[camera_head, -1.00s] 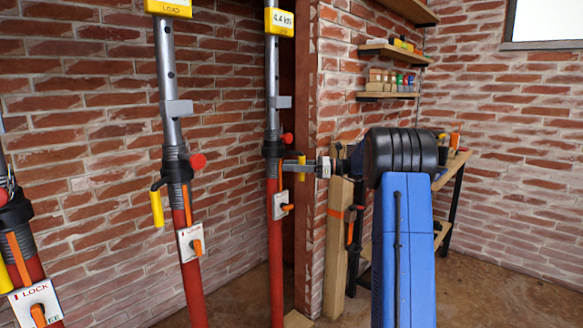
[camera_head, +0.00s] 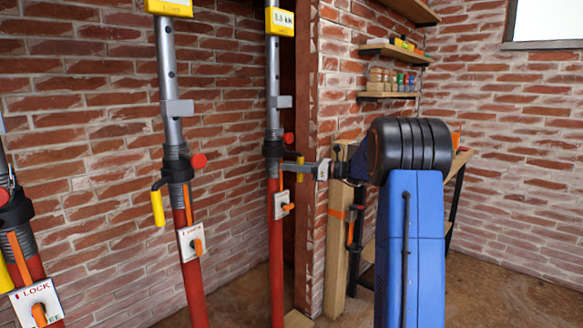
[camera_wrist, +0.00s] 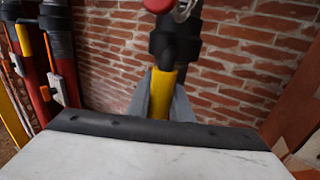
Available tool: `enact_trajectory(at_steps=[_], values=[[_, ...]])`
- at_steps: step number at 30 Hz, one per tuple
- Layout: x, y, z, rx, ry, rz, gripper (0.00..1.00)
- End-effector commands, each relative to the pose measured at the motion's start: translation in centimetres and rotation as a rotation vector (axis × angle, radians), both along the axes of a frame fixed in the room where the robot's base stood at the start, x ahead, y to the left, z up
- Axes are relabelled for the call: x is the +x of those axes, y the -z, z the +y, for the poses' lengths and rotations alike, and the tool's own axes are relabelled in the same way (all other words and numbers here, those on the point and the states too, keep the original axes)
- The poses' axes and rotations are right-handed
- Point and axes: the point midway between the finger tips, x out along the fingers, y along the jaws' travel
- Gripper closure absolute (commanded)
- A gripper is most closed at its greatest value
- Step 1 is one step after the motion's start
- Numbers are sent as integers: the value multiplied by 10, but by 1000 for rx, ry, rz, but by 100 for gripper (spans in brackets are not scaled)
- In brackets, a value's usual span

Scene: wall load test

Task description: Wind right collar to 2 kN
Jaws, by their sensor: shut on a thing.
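The right prop has a red lower tube (camera_head: 275,255), a grey upper tube and a dark collar (camera_head: 273,149) with a red knob (camera_head: 288,138). Its yellow load display (camera_head: 280,21) seems to read 3.8 kN, cut off and small. A yellow crank handle (camera_head: 300,160) hangs beside the collar. My gripper (camera_head: 307,168) reaches it from the right. In the wrist view the grey fingers (camera_wrist: 161,105) close around the yellow handle (camera_wrist: 162,92); its lower end is hidden by my gripper body. The lock plate (camera_head: 281,205) with an orange lever is below the collar.
The middle prop (camera_head: 178,165), with its yellow handle (camera_head: 157,208), and a left prop (camera_head: 18,212) stand to the left. A brick pier (camera_head: 318,240) and a timber post (camera_head: 337,250) stand close to the right prop. Shelves (camera_head: 390,95) hang at the back right.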

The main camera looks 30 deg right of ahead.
Motion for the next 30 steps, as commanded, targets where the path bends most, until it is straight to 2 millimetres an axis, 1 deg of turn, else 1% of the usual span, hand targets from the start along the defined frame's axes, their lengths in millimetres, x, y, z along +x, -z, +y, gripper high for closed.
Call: enact_trajectory(at_steps=[3, 15, 30], values=[[-5, 0, 8, 0, 86, 1, 100], [-11, 1, 28, 0, 368, 3, 100], [-11, 0, 36, 0, 360, 0, 100]])
